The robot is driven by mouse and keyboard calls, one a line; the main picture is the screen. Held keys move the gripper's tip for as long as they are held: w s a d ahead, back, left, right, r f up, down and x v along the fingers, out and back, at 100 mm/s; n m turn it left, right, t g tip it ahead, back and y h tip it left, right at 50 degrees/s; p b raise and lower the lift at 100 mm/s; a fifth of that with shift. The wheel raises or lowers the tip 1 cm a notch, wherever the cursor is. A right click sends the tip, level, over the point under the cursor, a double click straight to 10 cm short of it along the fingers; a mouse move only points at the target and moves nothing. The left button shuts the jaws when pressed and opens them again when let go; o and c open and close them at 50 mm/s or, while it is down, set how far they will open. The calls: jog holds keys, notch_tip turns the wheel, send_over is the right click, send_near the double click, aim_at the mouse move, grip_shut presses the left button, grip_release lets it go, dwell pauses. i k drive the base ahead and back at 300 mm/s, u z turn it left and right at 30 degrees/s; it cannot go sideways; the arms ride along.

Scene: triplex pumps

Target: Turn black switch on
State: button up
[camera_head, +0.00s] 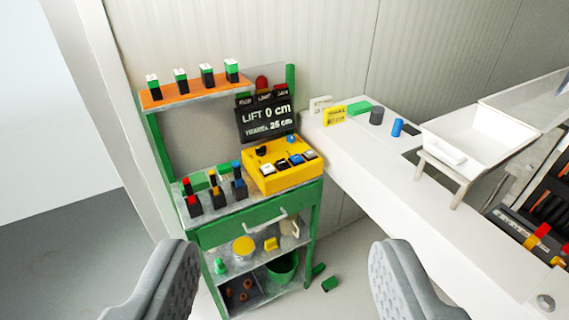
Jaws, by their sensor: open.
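A yellow control box (278,178) sits on the top of a green-framed cart at the centre. On its sloped face are a black knob or switch (261,151) at the upper left, a blue dome button (291,138) at the upper right, and a row of small rocker-like switches (281,164) in black, blue and white. Their on or off positions are too small to tell. My gripper (285,250) is open and empty, its two grey fingers wide apart at the bottom of the view. The box lies farther off, above and between the fingers, apart from both.
A display reading "LIFT 0 cm" (266,118) stands behind the box. Upright black switch units (191,199) stand left of it, and more on the orange shelf (190,93). A white counter (360,165) with a white tray (470,135) is at the right. A green bin (283,268) sits below.

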aim_at(261, 151)
jog(key=u, duration=2.15)
jog(key=i, duration=1.5)
jog(key=z, duration=2.4)
jog(key=i, duration=0.2)
jog(key=u, duration=0.1)
